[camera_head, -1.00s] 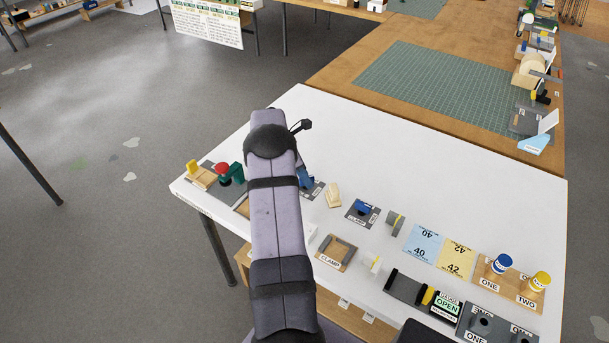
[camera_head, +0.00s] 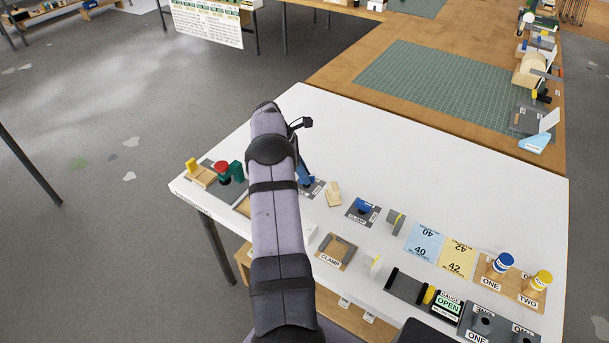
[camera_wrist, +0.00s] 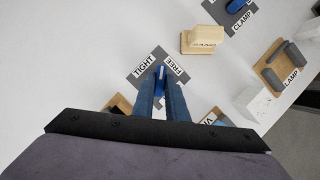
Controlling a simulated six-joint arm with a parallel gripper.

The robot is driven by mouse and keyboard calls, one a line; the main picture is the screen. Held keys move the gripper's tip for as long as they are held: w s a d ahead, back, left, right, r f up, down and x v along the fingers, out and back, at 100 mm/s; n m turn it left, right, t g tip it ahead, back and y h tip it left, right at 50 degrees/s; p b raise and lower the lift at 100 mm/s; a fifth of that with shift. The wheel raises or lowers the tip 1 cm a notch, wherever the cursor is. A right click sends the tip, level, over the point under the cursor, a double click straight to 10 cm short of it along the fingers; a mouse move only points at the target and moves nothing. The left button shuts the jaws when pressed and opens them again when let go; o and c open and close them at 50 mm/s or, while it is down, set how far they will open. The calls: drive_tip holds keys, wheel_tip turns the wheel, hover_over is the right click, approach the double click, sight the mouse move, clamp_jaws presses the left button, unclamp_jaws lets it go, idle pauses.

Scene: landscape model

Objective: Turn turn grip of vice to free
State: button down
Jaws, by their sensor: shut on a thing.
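The turn grip (camera_wrist: 161,71) is a small blue piece on a grey plate lettered TIGHT and FREE, seen in the wrist view. My gripper (camera_wrist: 161,80) reaches onto it from below in that view, its two blue fingers shut on the grip. TIGHT (camera_wrist: 145,66) is left of the fingertips and FREE (camera_wrist: 174,65) is right. The fingers cover part of the grip, so I cannot tell its exact angle. In the head view the grey plate (camera_head: 317,188) shows only in part beside my arm. A vice label (camera_wrist: 205,118), partly cut off, lies right of my fingers.
A pale wooden block (camera_head: 333,194) stands close right of the plate. Further right are the blue clamp piece (camera_head: 363,207) and a CLAMP tray (camera_head: 345,244). A red-topped green piece (camera_head: 223,172) stands left of my arm. The white table behind is clear.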

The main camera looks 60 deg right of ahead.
drive_tip(key=shift+w+d+m+y+b, duration=0.1)
drive_tip(key=shift+m+y+b, duration=0.25)
drive_tip(key=shift+m, duration=1.15)
drive_tip(key=c, duration=1.8)
unclamp_jaws()
drive_tip(key=shift+o, duration=0.2)
drive_tip(key=shift+r, duration=0.1)
wheel_tip(320, 180, up, 8)
drive_tip(key=shift+p, duration=1.05)
drive_tip(key=shift+r+p, duration=0.95)
